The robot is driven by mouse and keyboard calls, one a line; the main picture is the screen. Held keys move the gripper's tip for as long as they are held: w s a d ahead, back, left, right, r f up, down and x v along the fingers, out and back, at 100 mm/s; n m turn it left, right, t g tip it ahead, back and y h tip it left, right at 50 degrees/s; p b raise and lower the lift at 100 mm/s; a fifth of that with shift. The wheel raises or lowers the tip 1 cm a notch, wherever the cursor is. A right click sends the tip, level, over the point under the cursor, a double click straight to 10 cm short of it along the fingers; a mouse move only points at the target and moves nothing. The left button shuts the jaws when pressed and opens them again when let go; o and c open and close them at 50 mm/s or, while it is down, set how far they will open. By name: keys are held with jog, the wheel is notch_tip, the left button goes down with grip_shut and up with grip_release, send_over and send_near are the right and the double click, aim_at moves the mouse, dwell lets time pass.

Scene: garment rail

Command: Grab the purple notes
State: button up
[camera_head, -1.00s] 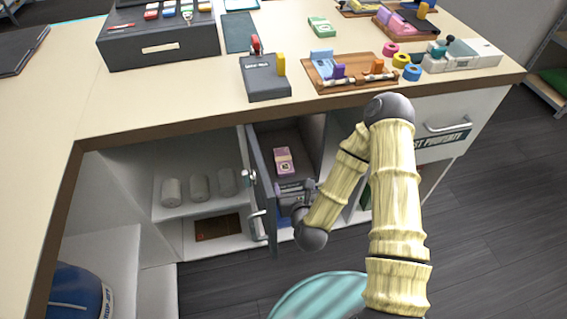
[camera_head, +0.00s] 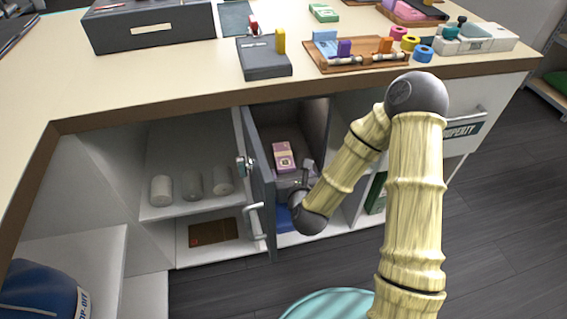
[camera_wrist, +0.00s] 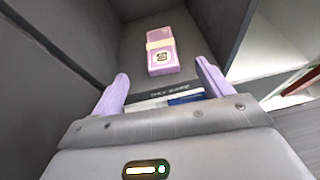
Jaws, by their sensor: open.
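The purple notes (camera_head: 283,157) are a banded bundle with a pale strap, lying inside an open dark grey compartment under the counter. They also show in the wrist view (camera_wrist: 162,52), ahead of my gripper and between the lines of its two fingers. My gripper (camera_wrist: 164,90) is open, its purple fingers spread apart, with the notes beyond the fingertips and not touched. In the head view my gripper (camera_head: 304,178) is at the compartment's mouth, just below the notes, partly hidden by my own wrist.
A grey door (camera_head: 262,185) stands open on the compartment's left. Grey walls (camera_wrist: 225,30) flank the notes. A lettered ledge (camera_wrist: 170,91) with white and blue items lies below them. Grey rolls (camera_head: 192,185) stand on the left shelf.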

send_near(284, 155)
jog(key=b+x, duration=0.1)
jog(key=x, duration=0.2)
jog(key=shift+w+a+r, duration=0.1)
jog(key=shift+w, duration=0.1)
jog(key=x, duration=0.2)
jog(key=b+x, duration=0.1)
jog(key=x, duration=0.1)
jog(key=shift+w+a+f, duration=0.1)
jog(key=shift+f, duration=0.3)
jog(key=shift+w+b, duration=0.3)
jog(key=shift+w, duration=0.05)
jog(key=c, duration=1.1)
jog(key=shift+o, duration=0.2)
